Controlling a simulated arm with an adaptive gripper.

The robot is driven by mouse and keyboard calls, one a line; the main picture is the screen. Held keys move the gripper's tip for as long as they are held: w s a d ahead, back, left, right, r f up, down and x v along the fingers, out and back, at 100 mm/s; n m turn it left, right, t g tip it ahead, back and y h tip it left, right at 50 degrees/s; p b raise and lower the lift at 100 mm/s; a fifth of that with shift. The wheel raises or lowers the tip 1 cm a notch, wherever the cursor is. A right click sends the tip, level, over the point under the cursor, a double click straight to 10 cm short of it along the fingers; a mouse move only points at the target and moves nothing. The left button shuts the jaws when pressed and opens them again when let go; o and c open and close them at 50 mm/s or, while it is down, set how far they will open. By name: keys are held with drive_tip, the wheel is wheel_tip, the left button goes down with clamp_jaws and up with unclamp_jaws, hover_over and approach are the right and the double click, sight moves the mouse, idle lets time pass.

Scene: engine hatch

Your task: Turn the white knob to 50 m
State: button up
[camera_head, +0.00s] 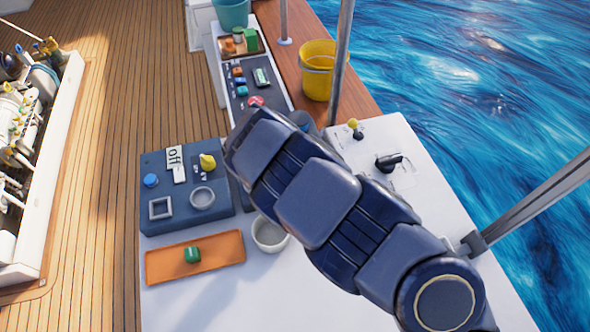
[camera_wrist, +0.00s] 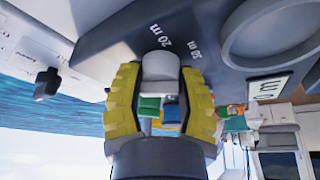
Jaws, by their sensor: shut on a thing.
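The white knob (camera_wrist: 160,66) shows in the wrist view, on a dark grey panel face (camera_wrist: 110,40). The marks "20 m" and "30 m" are printed on the panel just beyond it. My gripper (camera_wrist: 160,78) has its two yellow-padded fingers on either side of the knob and is shut on it. I cannot make out a pointer on the knob, so its setting is unclear. A 50 m mark is not readable. In the head view my arm covers the knob and my gripper.
A blue-grey box (camera_head: 222,216) with an "off" label and yellow switch stands left of my arm. An orange tray (camera_head: 160,268) with a green block and a white bowl (camera_head: 270,236) lie nearer. A yellow bucket (camera_head: 318,72) stands behind; a black handle (camera_head: 388,163) is right.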

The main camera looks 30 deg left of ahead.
drive_tip(key=m+h, duration=0.1)
drive_tip(key=m, duration=0.2)
drive_tip(key=shift+m, duration=0.4)
drive_tip(key=shift+d+m+g+h, duration=0.1)
drive_tip(key=shift+m+g+h, duration=0.5)
drive_tip(key=shift+m, duration=1)
drive_tip(key=shift+h, duration=0.3)
drive_tip(key=o, duration=1.1)
drive_tip(key=shift+t, duration=0.3)
drive_tip(key=shift+s+r, duration=0.1)
drive_tip(key=shift+r, duration=0.5)
drive_tip(key=v, duration=1.1)
